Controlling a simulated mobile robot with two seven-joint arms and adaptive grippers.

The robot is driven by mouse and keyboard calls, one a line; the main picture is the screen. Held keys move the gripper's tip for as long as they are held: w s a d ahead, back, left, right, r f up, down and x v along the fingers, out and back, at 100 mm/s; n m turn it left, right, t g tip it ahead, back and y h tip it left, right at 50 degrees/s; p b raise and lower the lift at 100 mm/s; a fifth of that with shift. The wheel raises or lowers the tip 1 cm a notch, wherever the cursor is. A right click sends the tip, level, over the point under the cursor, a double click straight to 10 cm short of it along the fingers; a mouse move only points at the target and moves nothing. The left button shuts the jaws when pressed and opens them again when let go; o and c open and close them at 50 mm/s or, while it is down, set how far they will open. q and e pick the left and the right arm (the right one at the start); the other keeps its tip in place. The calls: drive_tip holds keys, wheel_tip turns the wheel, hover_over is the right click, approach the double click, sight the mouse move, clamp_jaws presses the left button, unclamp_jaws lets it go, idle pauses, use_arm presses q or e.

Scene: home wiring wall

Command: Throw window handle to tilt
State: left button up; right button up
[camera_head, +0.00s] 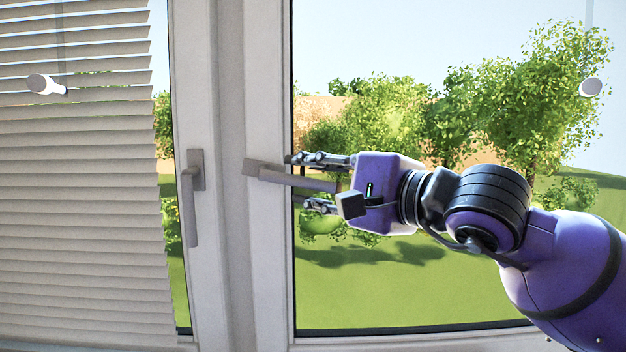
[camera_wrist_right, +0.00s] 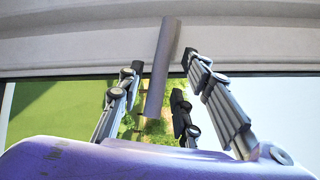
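The grey window handle (camera_head: 285,178) is mounted on the right-hand window frame. It points right and slightly down, close to horizontal. My right gripper (camera_head: 297,181) reaches in from the right with its fingers above and below the handle, and they look open with gaps to it. In the right wrist view the handle (camera_wrist_right: 161,75) runs between the spread fingers of the gripper (camera_wrist_right: 158,80). My left gripper is not in view.
A second handle (camera_head: 189,205) hangs down on the left window frame. White blinds (camera_head: 80,220) cover the left window. Two white knobs, one at left (camera_head: 45,84) and one at right (camera_head: 590,87), show near the top. The right pane is clear around my arm.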

clamp_jaws()
